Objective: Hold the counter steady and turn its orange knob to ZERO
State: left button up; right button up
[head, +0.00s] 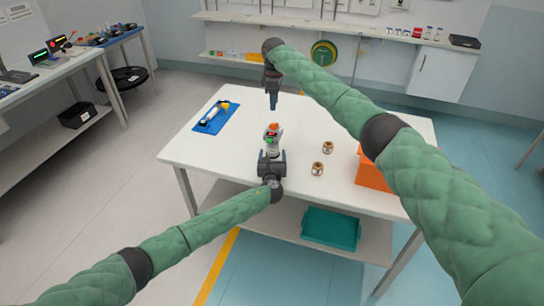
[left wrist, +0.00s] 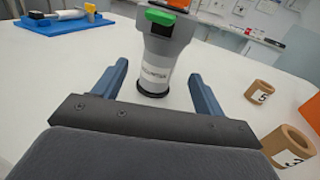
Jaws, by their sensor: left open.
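The counter (head: 272,140) stands upright on the white table (head: 225,157). In the left wrist view it is a grey body (left wrist: 157,70) with a white label, a dark base, a green part (left wrist: 160,17) and an orange knob (left wrist: 178,4) cut by the top edge. My left gripper (head: 271,153) is low on the near side of the counter. Its open fingers (left wrist: 158,69) show to either side of the counter's lower body, with gaps on both sides. My right gripper (head: 272,104) points down behind and above the counter, apart from it. Its finger opening is too small to tell.
Two brown rings with number labels (head: 327,147) (head: 317,168) stand right of the counter. An orange bin (head: 371,173) is at the table's right. A blue tray (head: 213,120) with a white and yellow tool lies at left. A teal tray (head: 330,229) is on the lower shelf.

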aim_at(273, 143)
pick_arm(q)
jog(key=shift+w, duration=3.8)
